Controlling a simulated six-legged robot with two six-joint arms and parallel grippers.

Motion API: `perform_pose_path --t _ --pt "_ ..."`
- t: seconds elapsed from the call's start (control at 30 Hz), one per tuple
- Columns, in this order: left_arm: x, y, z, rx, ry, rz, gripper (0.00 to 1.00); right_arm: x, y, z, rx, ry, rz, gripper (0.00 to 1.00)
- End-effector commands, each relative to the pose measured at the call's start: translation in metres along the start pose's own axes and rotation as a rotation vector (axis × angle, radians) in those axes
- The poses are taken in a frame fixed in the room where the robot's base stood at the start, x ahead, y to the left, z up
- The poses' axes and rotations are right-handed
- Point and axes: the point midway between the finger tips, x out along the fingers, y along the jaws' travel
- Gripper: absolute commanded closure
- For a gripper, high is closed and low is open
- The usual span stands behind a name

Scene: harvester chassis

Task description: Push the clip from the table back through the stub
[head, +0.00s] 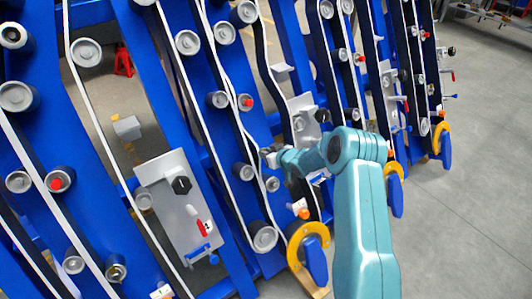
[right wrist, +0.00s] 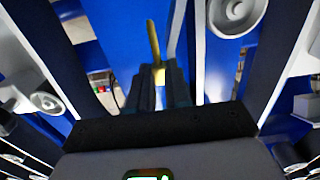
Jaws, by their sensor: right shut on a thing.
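My right gripper (head: 269,157) reaches in from the lower right of the head view, close to the front of a blue chassis row. In the right wrist view its two dark fingers (right wrist: 160,88) are shut on a thin brass-yellow piece, which looks like the clip (right wrist: 153,42). The clip sticks out past the fingertips, with blue metal behind it. I cannot tell whether it touches that metal. In the head view the clip is too small to make out. I cannot single out the stub or the table. My left gripper is not in view.
Blue chassis rows with grey rollers (head: 264,238) and white belts fill the left and middle. A grey panel (head: 180,215) with a black knob and red handle is at lower left. A yellow hook-shaped part (head: 296,243) is below my gripper. Open grey floor (head: 470,200) lies right.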

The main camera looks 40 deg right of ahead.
Motion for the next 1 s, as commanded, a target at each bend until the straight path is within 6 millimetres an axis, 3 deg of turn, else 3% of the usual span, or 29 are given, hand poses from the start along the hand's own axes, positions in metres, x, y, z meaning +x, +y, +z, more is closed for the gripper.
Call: perform_pose_path --t 0.23,0.7,1.0 --pt "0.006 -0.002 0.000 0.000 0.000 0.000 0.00 -0.002 0.000 0.006 -0.001 -0.003 0.000 1.00" --pt "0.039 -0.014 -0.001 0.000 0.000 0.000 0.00 -0.001 0.000 0.051 -0.001 -0.004 0.000 1.00" --pt "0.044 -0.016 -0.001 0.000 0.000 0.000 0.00 -0.001 0.000 0.059 0.000 -0.003 -0.001 1.00"
